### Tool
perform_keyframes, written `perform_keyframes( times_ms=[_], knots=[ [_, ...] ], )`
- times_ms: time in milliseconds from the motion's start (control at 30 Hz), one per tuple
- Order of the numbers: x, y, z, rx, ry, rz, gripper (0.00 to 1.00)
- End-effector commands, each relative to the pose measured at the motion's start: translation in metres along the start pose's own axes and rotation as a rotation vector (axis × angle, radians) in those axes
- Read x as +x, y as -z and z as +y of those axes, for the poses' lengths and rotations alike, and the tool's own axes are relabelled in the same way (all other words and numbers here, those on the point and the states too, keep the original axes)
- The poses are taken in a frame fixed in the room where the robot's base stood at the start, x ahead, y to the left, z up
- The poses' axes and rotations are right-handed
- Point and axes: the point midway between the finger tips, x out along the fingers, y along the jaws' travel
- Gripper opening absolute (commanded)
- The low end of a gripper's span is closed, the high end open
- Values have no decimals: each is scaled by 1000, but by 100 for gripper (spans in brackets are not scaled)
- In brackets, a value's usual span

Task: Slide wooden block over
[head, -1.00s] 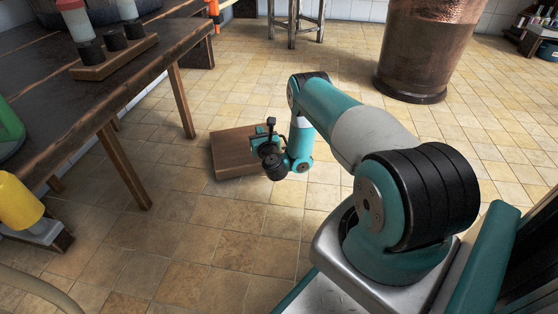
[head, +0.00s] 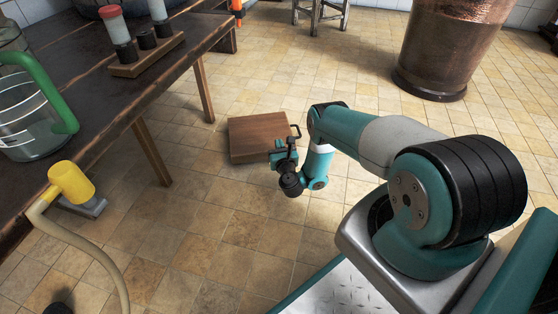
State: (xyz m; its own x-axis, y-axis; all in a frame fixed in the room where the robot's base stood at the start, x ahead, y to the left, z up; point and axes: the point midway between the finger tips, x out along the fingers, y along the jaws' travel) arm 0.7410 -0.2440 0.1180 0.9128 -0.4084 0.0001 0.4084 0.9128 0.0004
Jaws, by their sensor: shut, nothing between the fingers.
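The wooden block (head: 258,132) is a flat, brown, square piece lying on the tiled floor, right of the table legs. My gripper (head: 281,157) is low, at the block's near right corner in the picture. It is shut and holds nothing. It overlaps the block's edge in this view, and I cannot tell whether it touches the block. My gripper's dark housing and wrist hide a little of that corner.
A dark wooden table (head: 105,130) stands at left, carrying a glass jug (head: 35,115) with a green handle and a bottle rack (head: 147,55). A yellow-headed hose tool (head: 72,183) is at left. A copper vessel (head: 450,45) and a stool (head: 322,12) stand behind. Floor around the block is clear.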

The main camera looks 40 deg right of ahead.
Motion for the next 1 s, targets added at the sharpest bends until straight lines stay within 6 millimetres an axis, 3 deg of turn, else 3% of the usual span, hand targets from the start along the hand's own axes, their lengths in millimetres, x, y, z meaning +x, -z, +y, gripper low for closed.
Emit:
perform_keyframes(
  times_ms=[33, 100, 400, 1000],
  knots=[
    [0, 16, -1, 0, 2, 0, 0],
    [0, 28, -2, -1, 3, 0, 0],
    [0, 66, -4, -1, 4, 0, 0],
    [5, 63, -8, -1, 7, 0, 0]
  ],
)
